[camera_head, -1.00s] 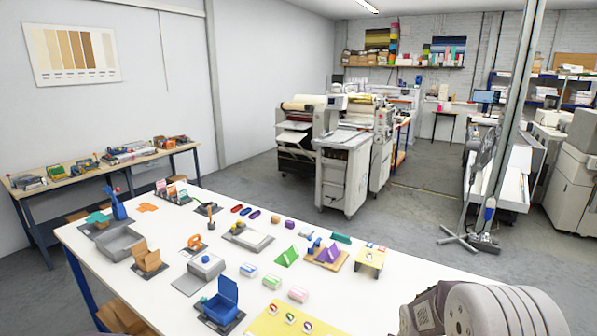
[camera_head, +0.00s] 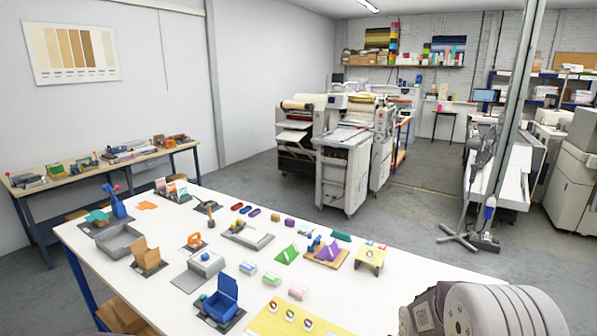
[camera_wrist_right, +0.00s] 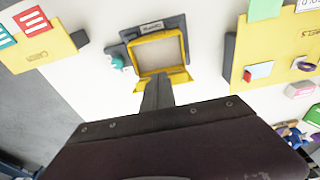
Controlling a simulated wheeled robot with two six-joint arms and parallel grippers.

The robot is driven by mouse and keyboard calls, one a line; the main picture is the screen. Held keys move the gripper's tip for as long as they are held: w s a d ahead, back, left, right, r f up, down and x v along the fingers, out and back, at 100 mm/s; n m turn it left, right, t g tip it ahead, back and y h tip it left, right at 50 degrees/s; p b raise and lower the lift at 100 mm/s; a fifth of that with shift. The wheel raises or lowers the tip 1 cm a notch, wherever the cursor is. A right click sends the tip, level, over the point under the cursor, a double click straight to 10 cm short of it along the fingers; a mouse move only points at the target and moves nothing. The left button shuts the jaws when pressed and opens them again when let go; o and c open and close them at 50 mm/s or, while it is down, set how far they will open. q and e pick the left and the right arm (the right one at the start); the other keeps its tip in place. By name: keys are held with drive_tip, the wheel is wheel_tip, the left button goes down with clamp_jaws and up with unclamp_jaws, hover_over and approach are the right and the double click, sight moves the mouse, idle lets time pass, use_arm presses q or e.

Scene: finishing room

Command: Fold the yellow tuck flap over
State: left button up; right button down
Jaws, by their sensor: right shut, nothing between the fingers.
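In the right wrist view, a small yellow open-topped box (camera_wrist_right: 159,38) with a pale inside sits in a dark labelled holder (camera_wrist_right: 152,26). Its yellow tuck flap (camera_wrist_right: 181,82) sticks out along the box edge nearest my gripper. My right gripper (camera_wrist_right: 158,77) is shut and empty, with its fingertips at the middle of this flap and hiding part of it. I cannot tell whether the tips touch the flap or hover over it. The head view does not show this box or either gripper; only part of my right arm shows at lower right.
A teal piece (camera_wrist_right: 118,61) lies left of the holder. A yellow board with red and teal cards (camera_wrist_right: 45,56) is at the left, and another yellow board (camera_wrist_right: 262,50) with small items at the right. In the head view, the white table (camera_head: 400,290) carries many small objects.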

drive_tip(key=shift+r, duration=0.15)
wheel_tip(320, 180, up, 10)
drive_tip(key=p, duration=0.8)
drive_tip(key=shift+s+a+p, duration=0.15)
drive_tip(key=shift+s+p, duration=0.15)
drive_tip(key=shift+f, duration=0.2)
